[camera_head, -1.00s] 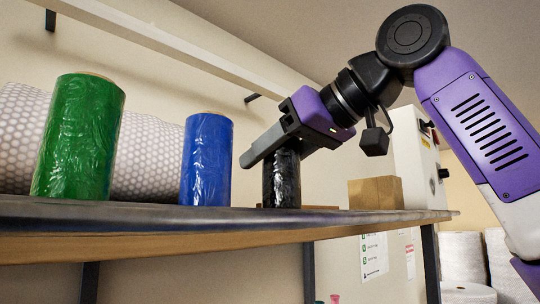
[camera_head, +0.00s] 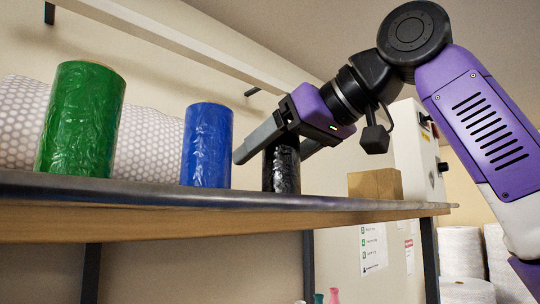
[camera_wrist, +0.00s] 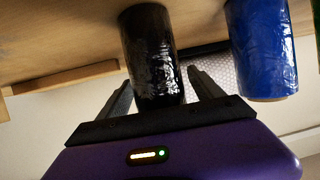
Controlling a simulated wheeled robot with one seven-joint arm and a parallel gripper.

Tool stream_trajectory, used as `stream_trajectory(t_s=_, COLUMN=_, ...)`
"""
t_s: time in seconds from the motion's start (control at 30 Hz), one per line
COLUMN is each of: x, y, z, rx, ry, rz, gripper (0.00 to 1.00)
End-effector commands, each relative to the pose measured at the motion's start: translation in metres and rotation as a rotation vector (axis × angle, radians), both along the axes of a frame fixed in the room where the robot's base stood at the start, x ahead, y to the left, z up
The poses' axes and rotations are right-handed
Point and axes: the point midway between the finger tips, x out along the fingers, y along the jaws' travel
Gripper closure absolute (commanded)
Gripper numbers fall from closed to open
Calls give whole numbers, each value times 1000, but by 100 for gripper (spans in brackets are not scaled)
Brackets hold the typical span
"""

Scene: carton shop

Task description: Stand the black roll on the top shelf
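The black roll (camera_head: 281,170) stands upright on the shelf (camera_head: 330,206), to the right of the blue roll in the head view. It is dark and wrapped in shiny film. My gripper (camera_head: 270,156) is at the roll's upper part, with one finger on each side of it. In the wrist view the black roll (camera_wrist: 152,55) lies between my gripper's fingers (camera_wrist: 158,80), with a gap visible on both sides. The fingers are spread and do not appear to touch it. The gripper hides part of the roll's top in the head view.
A blue roll (camera_head: 207,145) and a green roll (camera_head: 82,120) stand to the left. A white bubble-wrap roll (camera_head: 150,143) lies behind them. A small brown box (camera_head: 375,184) sits to the right, before a white cabinet (camera_head: 412,150). A pale beam (camera_head: 170,43) runs above.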

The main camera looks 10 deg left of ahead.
Motion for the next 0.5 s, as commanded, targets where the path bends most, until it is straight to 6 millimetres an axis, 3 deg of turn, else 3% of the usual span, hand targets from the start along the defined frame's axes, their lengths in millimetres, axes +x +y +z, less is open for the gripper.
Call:
stream_trajectory(t_s=0.33, x=-1, y=-2, z=0, rx=-1, ry=1, rz=-1, gripper=23)
stream_trajectory(t_s=0.5, x=-12, y=-19, z=7, rx=1, ry=-1, rz=-1, gripper=23)
